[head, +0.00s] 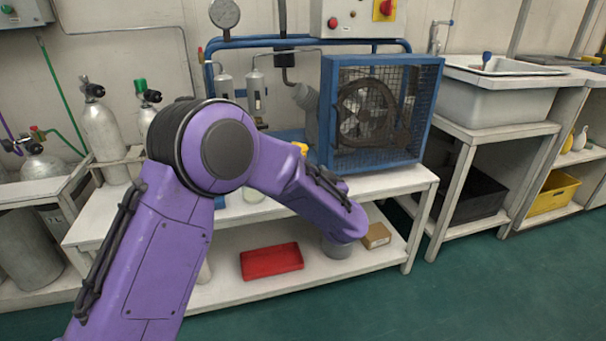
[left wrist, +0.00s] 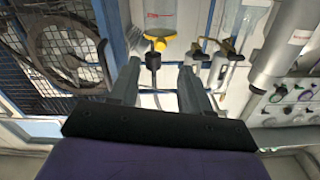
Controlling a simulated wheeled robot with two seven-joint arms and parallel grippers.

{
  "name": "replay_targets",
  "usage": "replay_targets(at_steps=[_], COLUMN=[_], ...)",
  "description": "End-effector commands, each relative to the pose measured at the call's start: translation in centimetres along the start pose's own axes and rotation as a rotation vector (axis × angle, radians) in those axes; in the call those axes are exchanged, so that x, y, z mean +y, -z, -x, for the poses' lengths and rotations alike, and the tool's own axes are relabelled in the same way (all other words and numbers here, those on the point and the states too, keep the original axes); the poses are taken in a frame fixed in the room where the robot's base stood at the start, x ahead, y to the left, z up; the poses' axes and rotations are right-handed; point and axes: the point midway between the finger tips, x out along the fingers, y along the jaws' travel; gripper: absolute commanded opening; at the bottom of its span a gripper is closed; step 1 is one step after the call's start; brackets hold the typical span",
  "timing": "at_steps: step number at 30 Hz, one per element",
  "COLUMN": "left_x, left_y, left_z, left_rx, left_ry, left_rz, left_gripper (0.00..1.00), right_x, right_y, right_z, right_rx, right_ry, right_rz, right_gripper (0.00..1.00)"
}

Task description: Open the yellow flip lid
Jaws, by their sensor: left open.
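In the left wrist view a yellow part (left wrist: 159,42), which looks like the lid, sits at the end of a clear container (left wrist: 160,14) with a red mark. A dark knob-like piece (left wrist: 153,62) is just below it in the picture. My left gripper (left wrist: 159,70) is open, with one finger on each side of that line and nothing visibly held. I cannot tell whether the fingers touch anything. In the head view a small yellow piece (head: 300,148) shows beside my purple left arm, which hides the gripper and the bench behind it. My right gripper is not in view.
A blue caged fan unit (head: 370,115) stands on the white bench (head: 395,181), and its mesh also shows in the left wrist view (left wrist: 55,50). Grey cylinders (head: 104,130) stand at left. A red tray (head: 271,261) and a cardboard box (head: 377,236) lie on the lower shelf.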

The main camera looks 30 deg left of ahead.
Motion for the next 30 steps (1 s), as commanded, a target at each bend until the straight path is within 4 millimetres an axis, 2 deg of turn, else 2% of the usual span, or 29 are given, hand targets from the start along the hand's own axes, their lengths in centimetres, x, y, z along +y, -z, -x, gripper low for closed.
replay_targets(at_steps=[6, 12, 16, 23, 24, 28, 30], left_x=[-0.2, -0.1, -0.1, -0.1, -0.1, -0.1, -0.1], left_y=[-0.4, -0.3, -0.2, -0.1, -0.1, -0.1, -0.1], left_z=[-4.9, -8.5, -9.4, -9.6, -9.6, -9.6, -9.6], left_rx=[-0.002, -0.003, -0.001, -0.001, -0.001, -0.001, -0.001], left_ry=[0.004, 0.0, -0.002, -0.003, -0.003, -0.003, -0.002], left_rz=[0.002, -0.001, -0.002, -0.004, -0.004, -0.003, -0.003], left_gripper=[0.47, 0.47, 0.47, 0.47, 0.41, 0.0, 0.0], right_x=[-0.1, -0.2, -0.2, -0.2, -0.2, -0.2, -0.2], right_y=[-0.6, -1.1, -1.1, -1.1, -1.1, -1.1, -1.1], right_z=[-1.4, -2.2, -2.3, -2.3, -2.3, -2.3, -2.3], right_rx=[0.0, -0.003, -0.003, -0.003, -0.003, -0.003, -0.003], right_ry=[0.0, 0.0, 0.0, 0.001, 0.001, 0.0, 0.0], right_rz=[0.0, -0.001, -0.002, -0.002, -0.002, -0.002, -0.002], right_gripper=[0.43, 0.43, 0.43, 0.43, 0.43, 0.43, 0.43])
